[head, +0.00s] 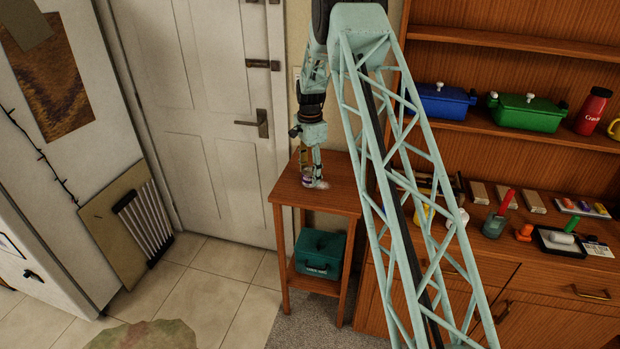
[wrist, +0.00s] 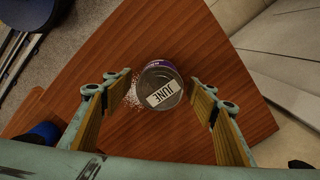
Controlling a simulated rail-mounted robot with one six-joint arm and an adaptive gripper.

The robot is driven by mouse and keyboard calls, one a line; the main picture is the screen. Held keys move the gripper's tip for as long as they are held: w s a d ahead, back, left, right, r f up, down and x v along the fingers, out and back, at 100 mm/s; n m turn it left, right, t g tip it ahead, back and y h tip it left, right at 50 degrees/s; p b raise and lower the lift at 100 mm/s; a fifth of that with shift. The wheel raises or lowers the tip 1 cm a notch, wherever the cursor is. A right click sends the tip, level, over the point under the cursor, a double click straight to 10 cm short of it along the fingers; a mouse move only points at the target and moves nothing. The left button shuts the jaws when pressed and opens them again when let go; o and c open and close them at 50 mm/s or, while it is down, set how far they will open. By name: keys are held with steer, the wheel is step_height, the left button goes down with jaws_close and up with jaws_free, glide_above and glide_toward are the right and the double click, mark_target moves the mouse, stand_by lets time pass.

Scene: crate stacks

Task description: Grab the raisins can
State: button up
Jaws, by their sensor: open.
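A can (wrist: 158,87) with a grey top, a purple side and a label reading "JUNE" stands between my open fingers in the wrist view. No raisins label is readable. In the head view the can (head: 308,180) is small and partly hidden by my gripper, on the small wooden side table (head: 335,199). My gripper (head: 312,178) points down over it. In the wrist view my gripper (wrist: 160,110) is open, with one finger on each side of the can and visible gaps between.
Pale grains lie on the table beside the can. A teal toolbox (head: 320,253) sits on the lower shelf. A white door (head: 225,110) stands behind. At right, a wooden cabinet (head: 540,262) holds several items, with a blue pot (head: 440,102) and a green pot (head: 527,112) above.

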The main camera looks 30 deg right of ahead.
steer(key=shift+f, duration=0.75)
steer(key=shift+c, duration=0.9)
steer(key=c, duration=0.9)
steer(key=shift+r, duration=0.15)
steer(key=shift+r, duration=1.55)
steer(key=shift+s+d+r, duration=0.1)
steer(key=shift+s, duration=0.1)
steer(key=s+d, duration=0.1)
steer(key=s, duration=0.4)
steer(key=s+d+r, duration=0.1)
steer(key=s, duration=0.4)
steer(key=s+d, duration=0.2)
steer(key=s, duration=0.3)
steer(key=shift+r, duration=0.2)
